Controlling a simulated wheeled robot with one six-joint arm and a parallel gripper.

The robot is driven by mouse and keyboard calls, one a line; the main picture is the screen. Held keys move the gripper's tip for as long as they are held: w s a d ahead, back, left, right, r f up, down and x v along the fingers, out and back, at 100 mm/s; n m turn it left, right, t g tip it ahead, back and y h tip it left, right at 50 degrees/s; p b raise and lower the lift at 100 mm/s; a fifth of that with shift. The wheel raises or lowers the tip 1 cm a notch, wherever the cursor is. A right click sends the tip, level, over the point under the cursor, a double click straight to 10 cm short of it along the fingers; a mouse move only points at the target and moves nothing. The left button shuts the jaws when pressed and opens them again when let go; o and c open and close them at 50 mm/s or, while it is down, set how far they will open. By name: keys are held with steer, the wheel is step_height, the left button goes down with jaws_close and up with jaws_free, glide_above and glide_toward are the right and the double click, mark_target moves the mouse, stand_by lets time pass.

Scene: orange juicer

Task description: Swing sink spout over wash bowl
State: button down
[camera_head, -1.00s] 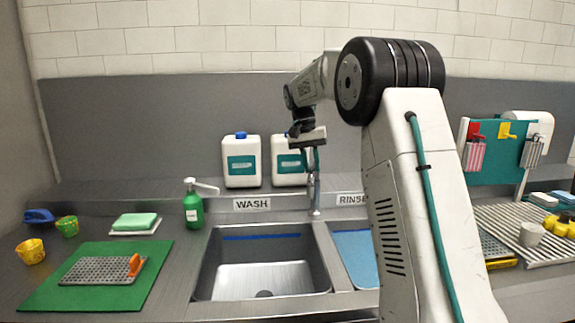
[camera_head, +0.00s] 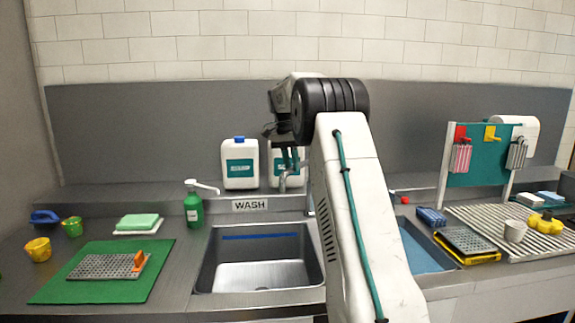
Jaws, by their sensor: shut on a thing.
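The wash bowl (camera_head: 262,273) is the left steel basin, below the WASH label (camera_head: 250,205), with a blue line along its inner back wall. The metal sink spout (camera_head: 284,181) shows behind my arm, its end turned left and hanging above the back right part of the wash bowl. My gripper (camera_head: 289,161) is at the spout's upper part with its teal fingers pointing down, shut on it. My arm hides much of the tap's column and the contact is small in view.
The rinse bowl (camera_head: 421,250) is at right, partly behind my arm. White jugs (camera_head: 240,163) stand on the back ledge. A green soap bottle (camera_head: 193,208) stands left of the wash bowl. A green mat (camera_head: 75,289) with a grey rack lies further left.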

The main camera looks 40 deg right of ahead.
steer(key=shift+w+a, duration=0.1)
steer(key=c, duration=1.3)
jaws_free()
steer(key=shift+w, duration=0.1)
step_height(320, 180, up, 8)
steer(key=w, duration=0.1)
steer(key=shift+w+a+f, duration=0.15)
